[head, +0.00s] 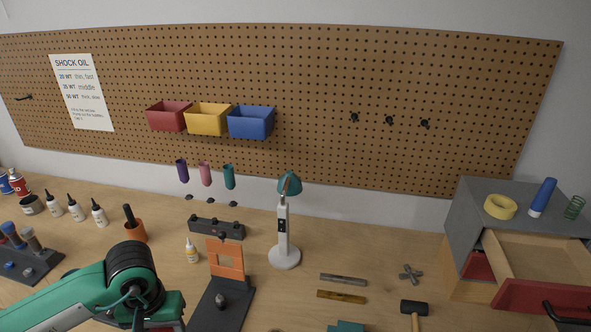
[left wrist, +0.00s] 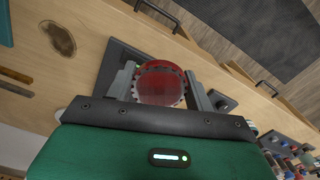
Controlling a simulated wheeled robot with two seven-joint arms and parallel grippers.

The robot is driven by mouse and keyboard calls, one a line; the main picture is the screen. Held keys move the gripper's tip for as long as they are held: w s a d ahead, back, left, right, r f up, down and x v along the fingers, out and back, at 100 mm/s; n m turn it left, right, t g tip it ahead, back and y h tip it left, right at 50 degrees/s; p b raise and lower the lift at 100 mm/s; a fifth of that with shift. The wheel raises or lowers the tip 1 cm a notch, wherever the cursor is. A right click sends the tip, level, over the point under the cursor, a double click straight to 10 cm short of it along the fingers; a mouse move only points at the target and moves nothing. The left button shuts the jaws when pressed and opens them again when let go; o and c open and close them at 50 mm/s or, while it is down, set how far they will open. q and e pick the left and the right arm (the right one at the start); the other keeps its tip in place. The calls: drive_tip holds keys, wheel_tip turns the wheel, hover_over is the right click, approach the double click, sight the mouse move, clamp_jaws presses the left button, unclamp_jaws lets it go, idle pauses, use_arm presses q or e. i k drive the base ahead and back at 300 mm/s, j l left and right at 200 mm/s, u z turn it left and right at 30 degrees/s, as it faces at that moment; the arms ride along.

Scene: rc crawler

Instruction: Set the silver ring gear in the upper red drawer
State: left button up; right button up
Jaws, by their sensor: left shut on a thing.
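My left gripper (left wrist: 162,78) is shut on a round toothed part in the left wrist view. Its grey toothed rim, which looks like the silver ring gear (left wrist: 160,104), shows between the fingers; its middle shows red, and I cannot tell whether that red belongs to it. In the head view my left arm is at the lower left, and its fingertips and held part are hidden. The upper red drawer (head: 549,297) is pulled open at the right, with a pale wooden interior whose visible part looks empty. My right gripper is not in view.
The grey cabinet (head: 463,218) carries a yellow tape roll (head: 500,206), a blue bottle (head: 542,197) and a green spring (head: 573,207). A white lamp (head: 284,235), an orange stand (head: 226,260) and a mallet (head: 414,309) stand or lie between my left arm and the drawer.

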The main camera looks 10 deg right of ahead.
sight(550, 274)
drive_tip(key=k+l+z, duration=0.1)
drive_tip(key=z, duration=0.25)
drive_tip(key=k+l+z, duration=0.1)
drive_tip(key=l+z, duration=0.35)
drive_tip(key=z, duration=0.25)
drive_tip(key=k, duration=0.05)
